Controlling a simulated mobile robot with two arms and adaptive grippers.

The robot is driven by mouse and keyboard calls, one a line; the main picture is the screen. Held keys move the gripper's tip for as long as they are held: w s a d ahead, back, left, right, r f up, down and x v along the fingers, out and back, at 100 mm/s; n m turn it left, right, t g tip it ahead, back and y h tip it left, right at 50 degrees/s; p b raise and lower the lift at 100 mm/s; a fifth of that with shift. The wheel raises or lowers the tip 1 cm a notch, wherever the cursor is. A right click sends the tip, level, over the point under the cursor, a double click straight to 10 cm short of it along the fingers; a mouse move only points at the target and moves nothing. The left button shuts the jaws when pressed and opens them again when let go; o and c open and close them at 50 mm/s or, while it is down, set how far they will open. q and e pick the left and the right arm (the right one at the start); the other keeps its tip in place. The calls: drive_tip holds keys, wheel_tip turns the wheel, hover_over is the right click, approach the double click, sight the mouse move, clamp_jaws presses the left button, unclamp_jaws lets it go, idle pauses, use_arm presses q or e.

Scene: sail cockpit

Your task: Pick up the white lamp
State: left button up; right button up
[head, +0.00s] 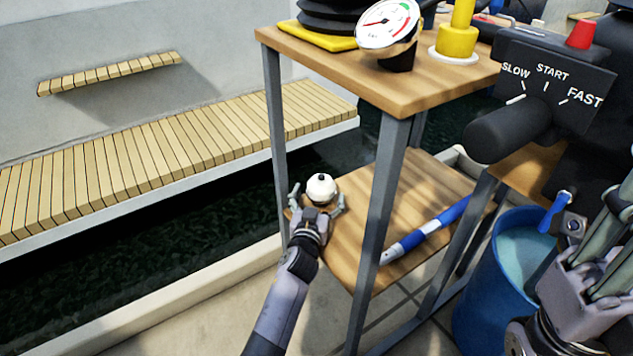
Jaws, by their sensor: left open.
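The white lamp (321,187), a small round white thing with a dark knob on top, stands on the lower wooden shelf (350,240) near its left corner. My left gripper (317,199) is open at the lamp, with one finger on its left side and one on its right. Whether the fingers touch the lamp cannot be told. The lamp's lower front is partly hidden by my gripper. My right gripper (608,245) is at the right edge, partly cut off, and far from the lamp.
A blue and white tube (425,230) lies on the same shelf. Metal legs rise to an upper top (435,90) carrying a gauge (388,22) and a yellow object (457,40). A throttle box (550,75) and blue bucket (490,290) stand right.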

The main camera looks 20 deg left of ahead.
use_arm(q)
drive_tip(key=shift+w+d, duration=0.1)
drive_tip(key=shift+w, duration=0.3)
drive_tip(key=shift+s+r, duration=0.1)
drive_tip(key=c, duration=1.2)
drive_tip(key=shift+c, duration=0.5)
drive_tip(key=shift+r, duration=0.15)
